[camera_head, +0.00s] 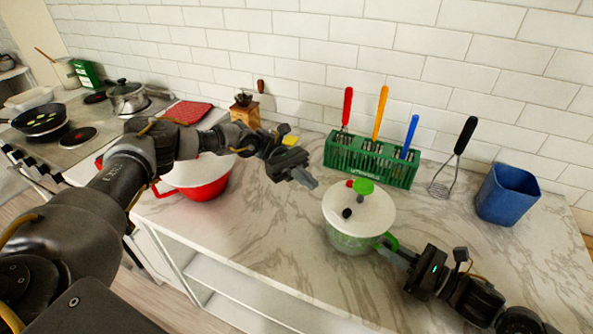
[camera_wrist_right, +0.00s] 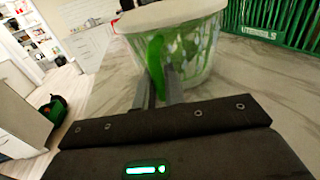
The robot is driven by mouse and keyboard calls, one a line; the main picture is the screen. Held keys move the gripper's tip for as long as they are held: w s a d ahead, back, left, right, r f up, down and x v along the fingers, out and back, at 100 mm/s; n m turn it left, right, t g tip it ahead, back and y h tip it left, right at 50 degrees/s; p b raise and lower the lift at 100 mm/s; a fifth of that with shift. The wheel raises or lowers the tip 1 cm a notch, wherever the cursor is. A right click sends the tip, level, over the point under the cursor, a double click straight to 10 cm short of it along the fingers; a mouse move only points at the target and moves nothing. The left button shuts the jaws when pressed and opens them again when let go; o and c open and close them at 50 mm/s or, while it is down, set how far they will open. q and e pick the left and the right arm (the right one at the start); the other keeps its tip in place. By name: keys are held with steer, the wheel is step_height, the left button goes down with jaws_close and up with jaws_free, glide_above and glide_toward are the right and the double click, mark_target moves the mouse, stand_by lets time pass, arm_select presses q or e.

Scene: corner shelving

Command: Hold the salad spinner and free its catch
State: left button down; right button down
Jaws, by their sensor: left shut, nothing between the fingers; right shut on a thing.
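The salad spinner (camera_head: 351,240) stands upright on the marble counter. It has a clear bowl with green showing in it, a green side handle and a white lid (camera_head: 372,215) with a green knob, a red part and a black knob on top. My right gripper (camera_head: 387,250) is shut on the green handle (camera_wrist_right: 157,65); the bowl also fills the top of the right wrist view (camera_wrist_right: 195,48). My left gripper (camera_head: 311,181) is shut and empty, left of the lid and a little above it, apart from it. I cannot tell which part of the lid is the catch.
A green utensil rack (camera_head: 372,165) with red, orange and blue handled tools stands behind the spinner. A masher (camera_head: 455,157) and a blue container (camera_head: 506,195) are at right. A red pot (camera_head: 197,178) sits left, partly behind my left arm. Counter in front is clear.

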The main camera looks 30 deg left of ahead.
arm_select(q)
steer(key=shift+v, duration=2.35)
arm_select(e)
steer(key=c, duration=1.4)
jaws_free()
arm_select(q)
steer(key=shift+d, duration=0.1)
arm_select(e)
steer(key=shift+d, duration=0.1)
